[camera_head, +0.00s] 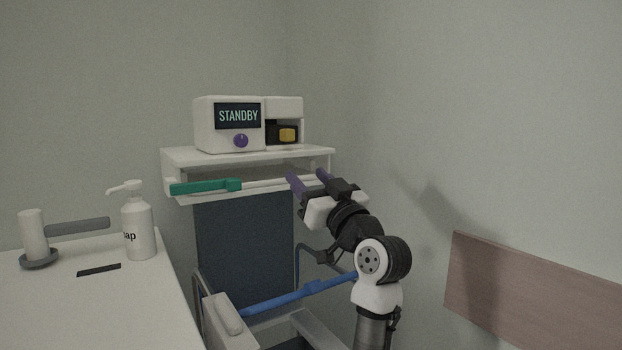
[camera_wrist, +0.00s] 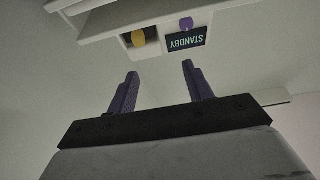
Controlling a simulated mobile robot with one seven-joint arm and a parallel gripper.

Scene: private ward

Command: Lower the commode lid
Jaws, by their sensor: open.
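The commode chair stands below the shelf in the head view, with a dark blue-grey upright panel (camera_head: 240,240) and a pale armrest (camera_head: 228,313). I cannot tell whether this panel is the raised lid or the backrest. A blue bar (camera_head: 300,293) crosses in front of it. My gripper (camera_head: 309,179) is open, its purple fingers in front of the shelf's right part, above and right of the panel. In the wrist view my gripper (camera_wrist: 159,67) has nothing between its fingers. The chair's lower part is cut off or hidden by my arm.
A soap bottle (camera_head: 139,235) stands on the white counter (camera_head: 80,310) at left. A wooden panel (camera_head: 530,295) is on the right wall.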

